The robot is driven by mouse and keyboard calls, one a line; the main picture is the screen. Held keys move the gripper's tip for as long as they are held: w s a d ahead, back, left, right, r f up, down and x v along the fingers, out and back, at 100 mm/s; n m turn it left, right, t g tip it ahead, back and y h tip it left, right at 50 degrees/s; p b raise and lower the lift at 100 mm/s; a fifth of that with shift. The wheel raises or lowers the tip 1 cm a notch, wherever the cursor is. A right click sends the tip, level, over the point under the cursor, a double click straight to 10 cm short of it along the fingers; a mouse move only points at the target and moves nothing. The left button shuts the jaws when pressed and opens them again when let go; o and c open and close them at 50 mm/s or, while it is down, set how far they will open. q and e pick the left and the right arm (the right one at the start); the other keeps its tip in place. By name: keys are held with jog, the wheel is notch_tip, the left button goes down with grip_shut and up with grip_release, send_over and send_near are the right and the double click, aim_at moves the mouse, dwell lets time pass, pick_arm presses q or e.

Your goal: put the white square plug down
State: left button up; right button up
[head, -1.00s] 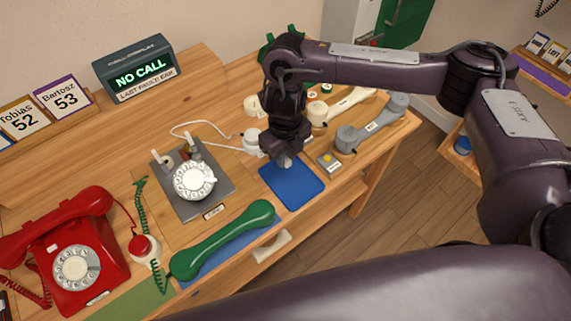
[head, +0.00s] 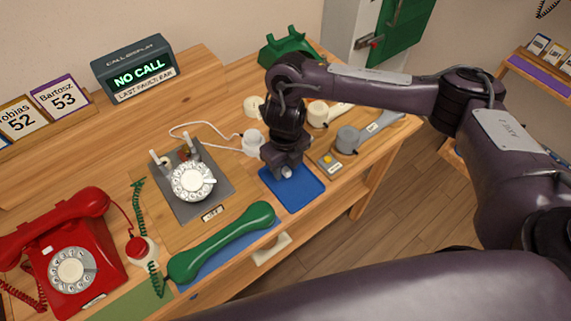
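My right gripper (head: 286,170) comes down over the blue mat (head: 305,195) at the table's front right. A small whitish piece, which looks like the white square plug (head: 287,172), shows between its fingertips, low over the mat. Its shape is too small to make out, and I cannot tell whether it touches the mat. A white cord runs from the dial unit (head: 193,182) toward this gripper and passes behind it. My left gripper is not in view.
A white round piece (head: 252,141) stands just behind the gripper. A grey handset (head: 348,139) and a small box with a yellow button (head: 328,160) are to its right. A green handset (head: 225,240) lies front left, a red phone (head: 72,260) farther left. The blue mat's front is clear.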

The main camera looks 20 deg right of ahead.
aim_at(285, 168)
jog(key=shift+r+p, duration=0.3)
jog(key=shift+r, duration=0.35)
notch_tip(285, 168, up, 11)
jog(key=p, duration=0.1)
dwell(0.4)
